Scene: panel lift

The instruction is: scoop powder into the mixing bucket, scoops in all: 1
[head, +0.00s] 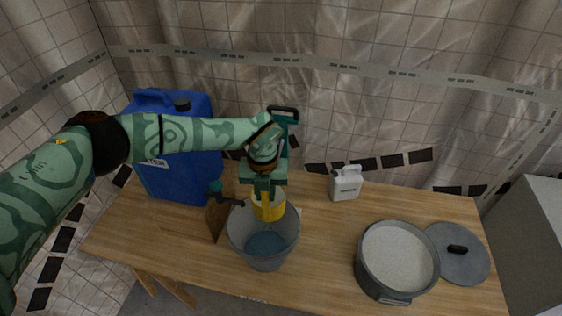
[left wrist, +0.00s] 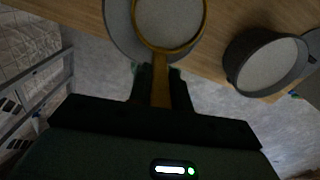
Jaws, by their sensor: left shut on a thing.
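My left gripper (head: 264,184) is shut on the handle of a yellow scoop (head: 269,207). The scoop is over the back part of the grey mixing bucket (head: 236,240), which holds blue-grey liquid (head: 265,244). In the left wrist view the scoop (left wrist: 160,92) looks level and its round bowl is filled with pale grey powder; the bucket (left wrist: 118,28) shows behind it. The powder tub (head: 372,283) stands open at the right, full of pale powder (head: 398,255); it also shows in the left wrist view (left wrist: 236,62). My right gripper is not in view.
The tub's grey lid (head: 470,268) lies right of the tub on the wooden table (head: 325,262). A white jug (head: 346,184) stands at the back. A blue water container (head: 180,180) stands back left. A teal tool with a black handle (head: 284,113) is behind my gripper. Table between bucket and tub is clear.

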